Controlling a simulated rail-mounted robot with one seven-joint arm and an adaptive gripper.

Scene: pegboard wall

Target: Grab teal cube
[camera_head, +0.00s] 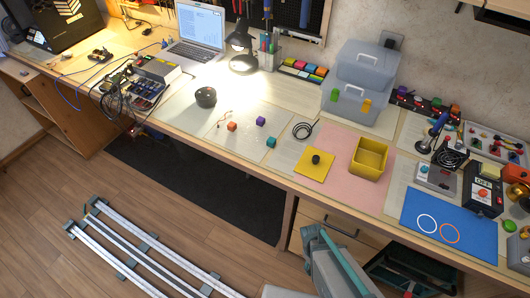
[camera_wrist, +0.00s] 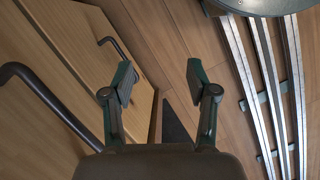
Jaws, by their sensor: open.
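A small teal cube (camera_head: 271,142) sits on the wooden bench top, left of the yellow plate and near the front edge. It does not show in the wrist view. My gripper (camera_wrist: 158,80) is open and empty in the wrist view, its two fingers wide apart. It faces drawer fronts and the floor, away from the bench top. In the head view, part of my arm shows at the bottom, below the bench edge; the fingers cannot be made out there.
A purple cube (camera_head: 261,121) and an orange-red cube (camera_head: 232,126) lie close by. A yellow plate with a black knob (camera_head: 315,167) and yellow bin (camera_head: 369,158) stand farther right. Drawer handles (camera_wrist: 120,47) are near my gripper.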

